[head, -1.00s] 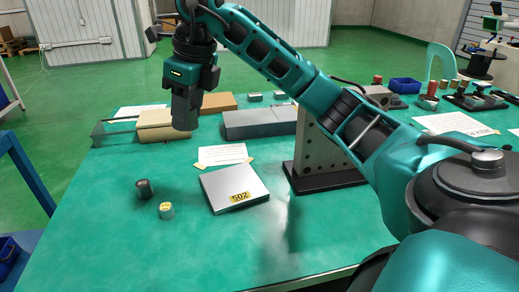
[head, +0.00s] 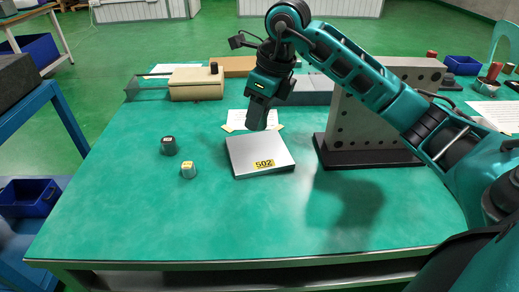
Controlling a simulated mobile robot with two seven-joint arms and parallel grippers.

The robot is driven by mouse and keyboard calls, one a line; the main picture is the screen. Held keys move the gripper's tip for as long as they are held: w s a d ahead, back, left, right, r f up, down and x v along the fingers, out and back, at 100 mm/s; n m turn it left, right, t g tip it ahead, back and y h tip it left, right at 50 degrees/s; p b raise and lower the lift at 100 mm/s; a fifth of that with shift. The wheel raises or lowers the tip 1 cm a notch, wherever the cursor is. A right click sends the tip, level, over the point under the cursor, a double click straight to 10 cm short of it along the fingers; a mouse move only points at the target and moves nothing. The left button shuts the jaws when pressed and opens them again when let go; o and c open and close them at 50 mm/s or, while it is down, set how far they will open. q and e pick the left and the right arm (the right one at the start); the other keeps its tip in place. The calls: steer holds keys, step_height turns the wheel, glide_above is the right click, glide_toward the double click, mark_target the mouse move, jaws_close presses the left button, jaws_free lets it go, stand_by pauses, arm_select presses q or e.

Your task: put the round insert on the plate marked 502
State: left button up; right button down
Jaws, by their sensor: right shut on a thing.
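The plate marked 502 (head: 255,150) is a flat silver block with a yellow label on its front edge, lying on the green table. My right gripper (head: 258,122) points down above the plate's far edge. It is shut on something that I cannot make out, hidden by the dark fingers. Left of the plate stand two small round pieces: a dark one (head: 169,149) with a pale label on top, and a grey-green one (head: 188,172) with a yellow label on top. I cannot tell which is the round insert. My left gripper is not in view.
A tall grey drilled block on a black base (head: 370,158) stands right of the plate, beneath my right arm. A beige box (head: 196,88) with a dark knob-like piece (head: 213,67) is at the back left. A white sheet (head: 236,119) lies behind the plate. The front table is clear.

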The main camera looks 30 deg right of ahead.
mark_target(259, 130)
step_height(259, 130, down, 4)
steer(key=shift+f, duration=0.2)
step_height(259, 130, down, 4)
steer(key=shift+f+b, duration=0.2)
steer(key=shift+b, duration=0.45)
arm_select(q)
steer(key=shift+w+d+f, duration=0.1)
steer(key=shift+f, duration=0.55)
arm_select(e)
steer(key=shift+f, duration=0.15)
steer(key=c, duration=0.7)
jaws_free()
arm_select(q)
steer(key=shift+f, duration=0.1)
